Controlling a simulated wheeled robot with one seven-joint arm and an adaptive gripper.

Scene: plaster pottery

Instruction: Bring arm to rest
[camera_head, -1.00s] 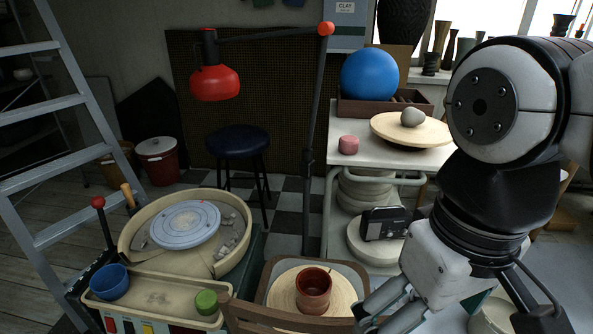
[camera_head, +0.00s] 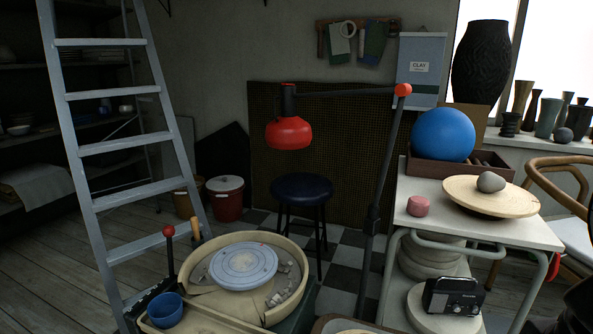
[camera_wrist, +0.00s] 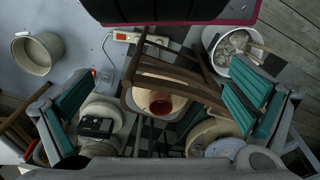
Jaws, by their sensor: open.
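My gripper (camera_wrist: 160,88) shows in the wrist view as two teal-padded fingers spread wide apart. It is open and nothing sits between the pads. Beyond the fingers, apart from them, a reddish-brown cup (camera_wrist: 161,104) stands on a pale round board, partly framed by a wooden chair (camera_wrist: 205,75). In the head view the gripper is not seen; only a dark part of my arm shows at the lower right edge.
A white table (camera_head: 520,232) at right carries a blue ball (camera_head: 443,135), a pink block (camera_head: 418,206) and a round board (camera_head: 480,200) with a grey stone (camera_head: 491,182). A pottery wheel (camera_head: 243,267), stool (camera_head: 302,188), lamp (camera_head: 288,134) and ladder (camera_head: 111,147) stand further left.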

